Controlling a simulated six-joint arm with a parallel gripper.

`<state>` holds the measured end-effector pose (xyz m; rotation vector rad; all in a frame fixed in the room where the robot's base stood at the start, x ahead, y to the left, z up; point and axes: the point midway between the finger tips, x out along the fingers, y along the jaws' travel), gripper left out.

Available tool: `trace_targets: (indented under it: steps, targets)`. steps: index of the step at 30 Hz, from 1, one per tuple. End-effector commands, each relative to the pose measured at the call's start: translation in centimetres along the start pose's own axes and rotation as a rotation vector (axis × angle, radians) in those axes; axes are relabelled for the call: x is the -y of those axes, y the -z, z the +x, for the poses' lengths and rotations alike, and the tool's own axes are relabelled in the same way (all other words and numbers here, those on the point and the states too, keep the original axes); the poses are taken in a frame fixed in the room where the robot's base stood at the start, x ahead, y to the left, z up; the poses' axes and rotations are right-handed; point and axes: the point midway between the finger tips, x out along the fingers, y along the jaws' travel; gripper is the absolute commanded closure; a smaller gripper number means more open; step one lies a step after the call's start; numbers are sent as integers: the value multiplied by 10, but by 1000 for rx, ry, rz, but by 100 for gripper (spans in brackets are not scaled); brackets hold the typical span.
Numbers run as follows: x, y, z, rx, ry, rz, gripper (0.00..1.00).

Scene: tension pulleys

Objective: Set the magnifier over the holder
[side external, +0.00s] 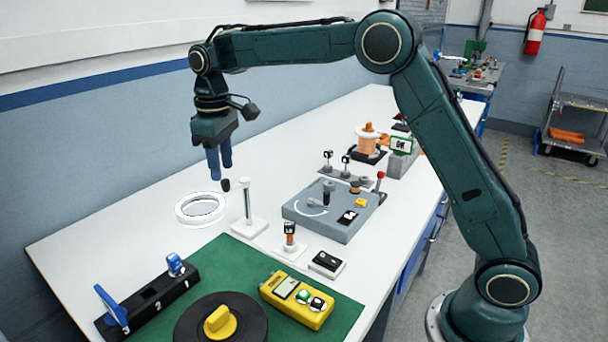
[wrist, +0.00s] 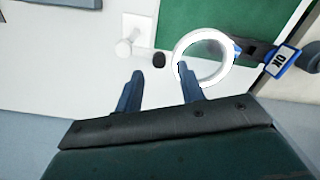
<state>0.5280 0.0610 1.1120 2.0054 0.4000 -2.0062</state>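A white ring with a clear glass centre, which looks like the magnifier (side external: 183,213), lies on the white table; it also shows in the wrist view (wrist: 182,48). A small black piece (side external: 225,185) is beside it, also in the wrist view (wrist: 158,58); I cannot tell whether it joins the ring. A white stand with an upright post (side external: 248,206), possibly the holder, is right of the ring; it shows in the wrist view (wrist: 126,47). My gripper (side external: 220,171) is above the black piece.
A green mat (side external: 230,257) in front holds a black rail (side external: 150,300), a black disc with yellow knob (side external: 217,322) and a yellow meter (side external: 297,299). A grey fixture block (side external: 330,212) stands right of the post. The table left of the ring is clear.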

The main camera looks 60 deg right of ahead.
Motion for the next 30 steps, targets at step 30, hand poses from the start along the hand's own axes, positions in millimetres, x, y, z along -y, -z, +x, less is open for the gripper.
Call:
trace_targets:
  steps: [30]
  targets:
    - [0,0,35,0,0,0,100]
